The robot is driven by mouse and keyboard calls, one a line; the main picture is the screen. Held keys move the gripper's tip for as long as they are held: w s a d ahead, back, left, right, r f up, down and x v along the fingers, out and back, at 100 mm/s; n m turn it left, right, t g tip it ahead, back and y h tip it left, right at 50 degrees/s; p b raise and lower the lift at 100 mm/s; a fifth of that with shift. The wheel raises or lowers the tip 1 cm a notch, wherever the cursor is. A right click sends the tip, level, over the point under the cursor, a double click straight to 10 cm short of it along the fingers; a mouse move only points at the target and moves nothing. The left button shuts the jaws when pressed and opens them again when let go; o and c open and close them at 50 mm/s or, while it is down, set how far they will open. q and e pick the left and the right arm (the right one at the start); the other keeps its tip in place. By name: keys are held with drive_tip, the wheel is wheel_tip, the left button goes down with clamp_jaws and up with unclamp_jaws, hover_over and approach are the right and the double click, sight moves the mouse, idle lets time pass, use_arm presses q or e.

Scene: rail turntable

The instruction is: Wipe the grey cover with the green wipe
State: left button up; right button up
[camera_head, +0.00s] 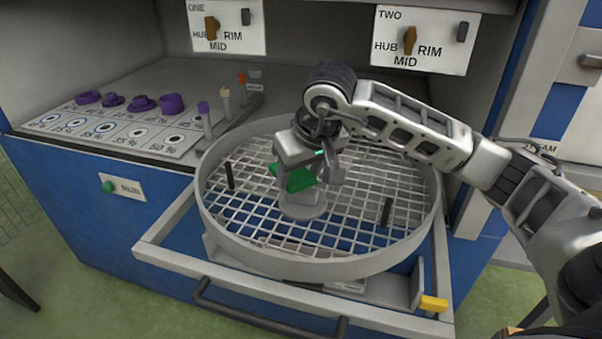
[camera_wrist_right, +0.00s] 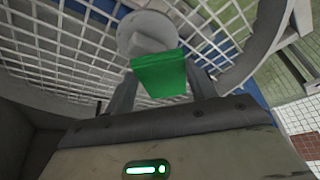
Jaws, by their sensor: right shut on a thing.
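The green wipe (camera_head: 293,181) is held in my right gripper (camera_head: 306,178), which points down over the middle of the turntable. In the right wrist view the wipe (camera_wrist_right: 160,76) sits between the two fingers of my gripper (camera_wrist_right: 165,85). The grey cover (camera_head: 302,207) is a round cap with a raised centre at the middle of the mesh, just below the wipe. The wipe and gripper hide part of it. It also shows beyond the wipe in the right wrist view (camera_wrist_right: 140,24). I cannot tell whether wipe and cover touch. My left gripper is out of view.
The round rim (camera_head: 330,268) encloses the wire mesh, with a black peg at left (camera_head: 229,176) and right (camera_head: 387,211). A yellow block (camera_head: 433,303) is on the front frame. A panel (camera_head: 120,131) with purple rings and several upright pegs stand at left.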

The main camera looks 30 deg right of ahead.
drive_tip(key=shift+r+p, duration=1.5)
drive_tip(key=shift+r, duration=1.1)
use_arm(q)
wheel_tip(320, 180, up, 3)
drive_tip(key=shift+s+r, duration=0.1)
